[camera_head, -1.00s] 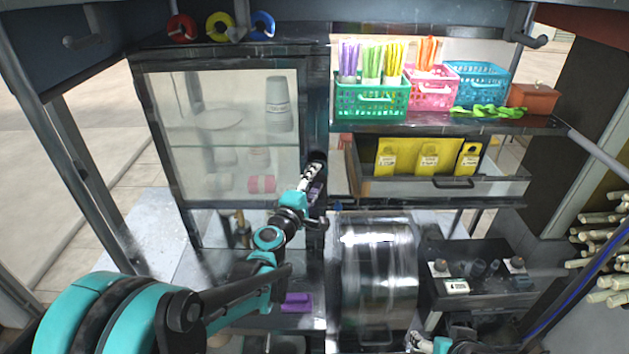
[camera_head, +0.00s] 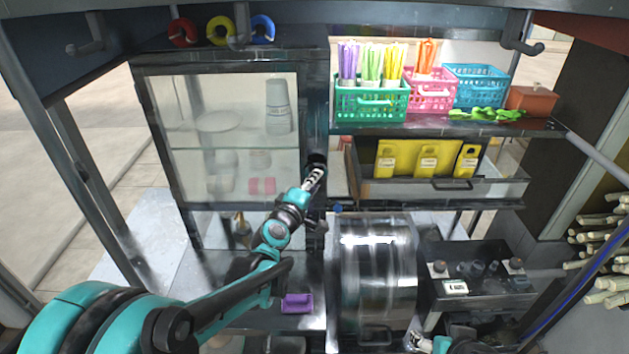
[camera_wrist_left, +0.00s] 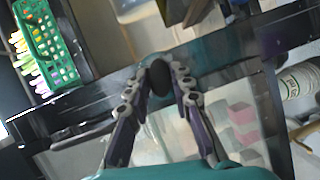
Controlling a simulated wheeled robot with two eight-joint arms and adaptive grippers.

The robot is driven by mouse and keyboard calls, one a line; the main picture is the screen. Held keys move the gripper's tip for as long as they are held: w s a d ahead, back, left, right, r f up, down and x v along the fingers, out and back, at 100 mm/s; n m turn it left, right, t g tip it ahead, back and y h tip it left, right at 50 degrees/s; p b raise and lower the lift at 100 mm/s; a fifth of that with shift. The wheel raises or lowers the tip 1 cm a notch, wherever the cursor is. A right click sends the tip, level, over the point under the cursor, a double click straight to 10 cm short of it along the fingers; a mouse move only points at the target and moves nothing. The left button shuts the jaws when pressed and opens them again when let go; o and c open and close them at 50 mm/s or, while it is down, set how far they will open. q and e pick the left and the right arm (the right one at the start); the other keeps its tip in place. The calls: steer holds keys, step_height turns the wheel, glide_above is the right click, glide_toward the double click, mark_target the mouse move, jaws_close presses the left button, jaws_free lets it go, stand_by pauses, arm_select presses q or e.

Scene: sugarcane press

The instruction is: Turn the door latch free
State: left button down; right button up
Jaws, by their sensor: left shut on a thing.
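The glass-fronted cabinet door (camera_head: 235,195) stands at the left in the head view, with a dark frame. The door latch (camera_head: 317,158) is a small dark knob on the post at the door's right edge. In the left wrist view it is a dark oval knob (camera_wrist_left: 159,77) between my fingertips. My left gripper (camera_head: 314,175) is shut on the latch; its fingers also show in the left wrist view (camera_wrist_left: 165,82). The latch's exact angle is hard to tell. My right gripper (camera_head: 420,342) shows only partly at the bottom edge, and its jaws are unclear.
A shiny metal drum (camera_head: 377,280) stands right of my left arm. A purple block (camera_head: 297,303) lies on the counter below the arm. Green (camera_head: 370,104), pink (camera_head: 430,98) and blue baskets (camera_head: 473,88) stand on the upper right shelf, above an open drawer (camera_head: 440,188).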

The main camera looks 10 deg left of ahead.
arm_select(q)
steer(key=shift+d+r+m+g+y+p, duration=0.1)
steer(key=shift+m+g+y+p, duration=0.15)
steer(key=shift+m+g+y, duration=1)
steer(key=shift+d+f+m+t+y+p, duration=0.2)
steer(key=shift+m+y, duration=0.5)
steer(key=shift+m, duration=1.6)
steer(key=shift+r+m+g+y+p, duration=0.25)
steer(key=shift+m+g+y, duration=0.55)
steer(key=shift+m, duration=0.95)
steer(key=shift+y, duration=0.25)
steer(key=c, duration=1.3)
jaws_free()
steer(key=shift+c, duration=0.2)
steer(key=v, duration=1.2)
